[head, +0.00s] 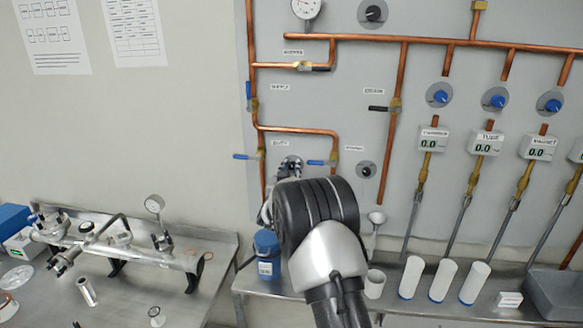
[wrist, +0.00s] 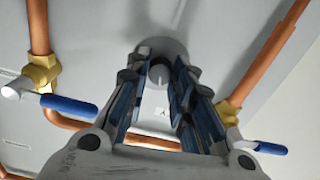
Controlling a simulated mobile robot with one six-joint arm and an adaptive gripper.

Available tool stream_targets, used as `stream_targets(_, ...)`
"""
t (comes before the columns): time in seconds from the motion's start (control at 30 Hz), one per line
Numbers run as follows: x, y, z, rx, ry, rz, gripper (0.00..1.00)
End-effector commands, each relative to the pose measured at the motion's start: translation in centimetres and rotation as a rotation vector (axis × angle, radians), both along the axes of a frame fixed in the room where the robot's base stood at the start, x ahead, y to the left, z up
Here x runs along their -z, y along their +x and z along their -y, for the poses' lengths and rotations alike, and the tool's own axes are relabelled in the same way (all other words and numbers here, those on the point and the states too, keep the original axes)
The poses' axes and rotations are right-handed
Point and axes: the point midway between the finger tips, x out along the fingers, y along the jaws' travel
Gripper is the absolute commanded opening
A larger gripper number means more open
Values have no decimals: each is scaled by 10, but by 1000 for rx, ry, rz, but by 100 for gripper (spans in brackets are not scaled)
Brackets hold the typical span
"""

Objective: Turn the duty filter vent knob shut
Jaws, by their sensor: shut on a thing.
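In the head view my gripper (head: 289,170) meets the same round plate (head: 291,161) below the small label at the panel's lower left. My wrist hides most of the contact there.
Blue-handled valves flank the knob closely, at left (head: 246,156) and right (head: 320,162), on copper pipes. A dark knob (head: 366,170) lies to the right.

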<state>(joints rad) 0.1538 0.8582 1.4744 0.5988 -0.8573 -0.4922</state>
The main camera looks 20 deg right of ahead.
Motion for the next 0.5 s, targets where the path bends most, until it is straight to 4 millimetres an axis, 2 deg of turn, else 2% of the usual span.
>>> stream_targets(0.5,-1,0,0,0,-336,-227,0)
